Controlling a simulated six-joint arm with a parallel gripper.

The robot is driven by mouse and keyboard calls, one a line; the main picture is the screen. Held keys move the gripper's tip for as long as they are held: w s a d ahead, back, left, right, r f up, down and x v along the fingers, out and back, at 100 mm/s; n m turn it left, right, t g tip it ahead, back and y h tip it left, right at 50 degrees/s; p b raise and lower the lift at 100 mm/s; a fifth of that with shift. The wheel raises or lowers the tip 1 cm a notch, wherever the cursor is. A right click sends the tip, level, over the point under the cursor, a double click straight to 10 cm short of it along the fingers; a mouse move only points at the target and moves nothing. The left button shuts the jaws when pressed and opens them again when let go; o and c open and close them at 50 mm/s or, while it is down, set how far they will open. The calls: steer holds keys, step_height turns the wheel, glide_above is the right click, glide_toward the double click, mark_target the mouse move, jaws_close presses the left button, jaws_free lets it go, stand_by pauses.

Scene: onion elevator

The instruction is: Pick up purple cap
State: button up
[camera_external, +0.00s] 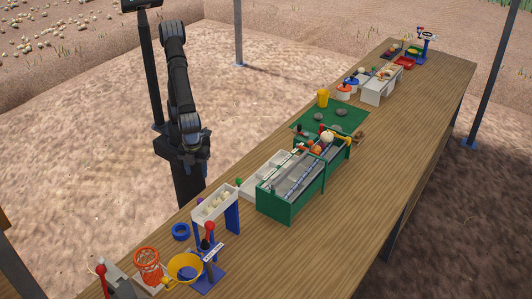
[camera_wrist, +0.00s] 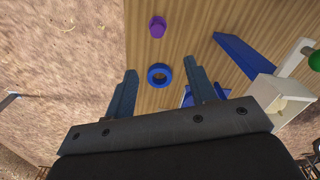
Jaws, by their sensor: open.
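The purple cap (camera_wrist: 157,27) lies on the wooden table near its edge, at the top middle of the wrist view.
A blue ring (camera_wrist: 159,75) lies on the table, seen between the fingers. A white box on blue legs (camera_external: 216,204) stands beside it. A green trough (camera_external: 290,190) and white tray (camera_external: 263,176) lie further along. A yellow funnel (camera_external: 186,267) and orange basket (camera_external: 147,264) stand at the near end.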

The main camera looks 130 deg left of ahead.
mark_target(200, 200)
step_height(200, 200, down, 12)
steer(key=shift+f, duration=0.1)
steer(key=f, duration=0.5)
steer(key=shift+s, duration=0.25)
steer(key=c, duration=1.1)
steer(key=shift+o, duration=0.2)
steer(key=shift+r, duration=0.1)
